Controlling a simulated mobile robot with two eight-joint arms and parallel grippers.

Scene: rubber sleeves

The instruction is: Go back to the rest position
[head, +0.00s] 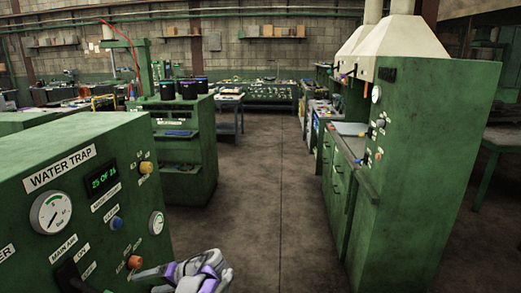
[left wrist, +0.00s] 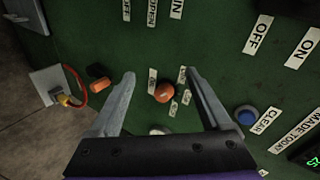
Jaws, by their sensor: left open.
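My left gripper (head: 152,273) shows at the bottom of the head view, with a grey and purple wrist. It is in front of the lower right of the green water trap panel (head: 75,205). In the left wrist view its two fingers (left wrist: 160,76) are spread apart and nothing is held. An orange knob (left wrist: 165,92) on the panel appears between the fingers, and I see no finger touching it. The orange knob also shows in the head view (head: 134,262), just above the fingertips. My right gripper is in neither view.
The panel carries gauges (head: 51,212), a display (head: 102,180) reading 25 of 25, and a blue button (left wrist: 246,115). A green cabinet (head: 187,150) with dark containers stands behind. A hooded green machine (head: 425,170) stands right. The aisle floor (head: 280,215) between is clear.

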